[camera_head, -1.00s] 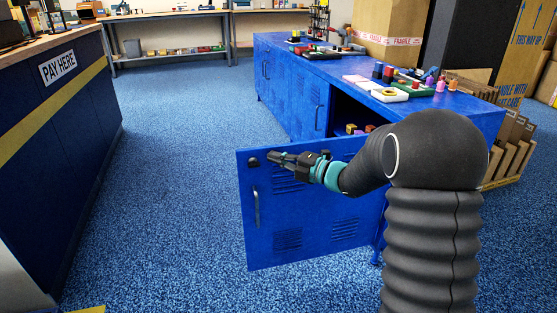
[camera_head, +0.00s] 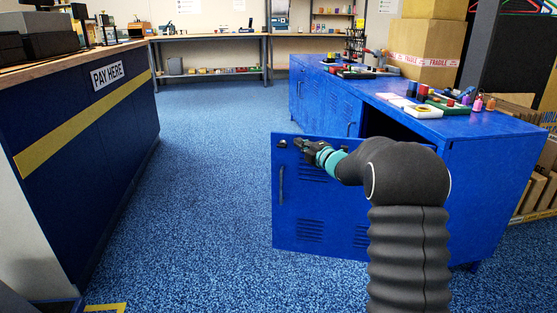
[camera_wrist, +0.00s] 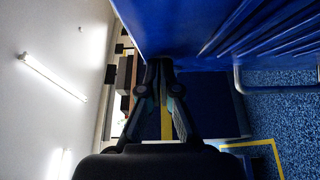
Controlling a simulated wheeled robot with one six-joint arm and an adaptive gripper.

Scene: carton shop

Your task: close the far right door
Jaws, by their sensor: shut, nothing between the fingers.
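The open blue cabinet door (camera_head: 310,225) swings out from the near end of the blue cabinet (camera_head: 490,190), with a vertical bar handle and louvre slots on its face. My gripper (camera_head: 298,142) is shut and empty at the door's upper left corner, by its free edge; whether it touches is unclear. In the wrist view my gripper (camera_wrist: 162,62) has its fingertips together, close beside the blue door panel (camera_wrist: 200,25). My arm hides the door's right part and much of the cabinet opening.
A counter marked PAY HERE (camera_head: 90,130) stands on the left. Blue carpet (camera_head: 200,180) lies clear between it and the door. Small goods stand on the cabinet top. Cartons (camera_head: 430,45) stand behind the cabinet, and a workbench (camera_head: 210,35) at the back.

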